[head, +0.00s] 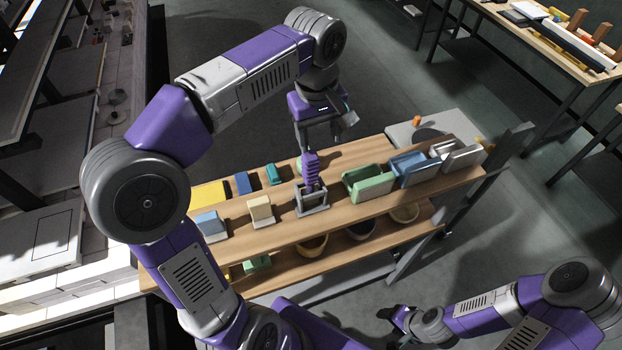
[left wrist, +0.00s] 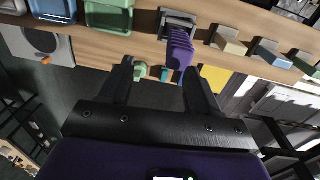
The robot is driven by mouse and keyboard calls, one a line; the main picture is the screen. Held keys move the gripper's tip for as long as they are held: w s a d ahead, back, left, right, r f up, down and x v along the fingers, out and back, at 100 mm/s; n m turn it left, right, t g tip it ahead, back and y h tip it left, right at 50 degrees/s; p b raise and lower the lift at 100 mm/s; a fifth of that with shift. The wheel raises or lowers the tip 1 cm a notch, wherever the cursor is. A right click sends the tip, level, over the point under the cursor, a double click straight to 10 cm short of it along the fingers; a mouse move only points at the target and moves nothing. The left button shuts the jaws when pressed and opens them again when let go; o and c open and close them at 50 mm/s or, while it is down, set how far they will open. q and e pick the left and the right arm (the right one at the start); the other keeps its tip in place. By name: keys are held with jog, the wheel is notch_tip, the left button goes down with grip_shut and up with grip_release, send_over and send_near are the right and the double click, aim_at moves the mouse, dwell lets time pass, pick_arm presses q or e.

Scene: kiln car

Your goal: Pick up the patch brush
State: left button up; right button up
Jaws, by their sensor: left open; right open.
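A purple ribbed handle, which I take for the patch brush (head: 310,165), stands upright in a small grey holder (head: 312,203) on the wooden shelf. Its brush end is hidden in the holder. My left gripper (head: 323,128) is open and empty, above and behind the handle. In the left wrist view the brush (left wrist: 181,48) rises from its holder (left wrist: 178,20), beyond the open fingers (left wrist: 158,72) and nearer the right one, apparently not between them. My right gripper (head: 391,314) is small and low at the right, away from the shelf; it is open with nothing seen in it.
On the shelf (head: 350,207), a beige block (head: 260,212) and a blue one (head: 211,226) stand left of the holder, and green (head: 367,183) and blue (head: 413,168) bins right. Small teal (head: 273,174), blue and yellow pieces lie behind. A lower shelf holds bowls.

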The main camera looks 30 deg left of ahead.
aim_at(310, 166)
pick_arm(q)
jog(key=f, duration=0.1)
jog(key=s+a+f, duration=0.1)
jog(key=shift+s+f+g, duration=0.2)
jog(key=shift+f+g, duration=0.1)
jog(key=shift+f, duration=0.05)
jog(key=f, duration=0.5)
jog(key=shift+s+f+b, duration=0.35)
jog(key=shift+b, duration=0.05)
jog(key=shift+c, duration=0.3)
jog(key=c, duration=1)
jog(key=shift+r, duration=0.15)
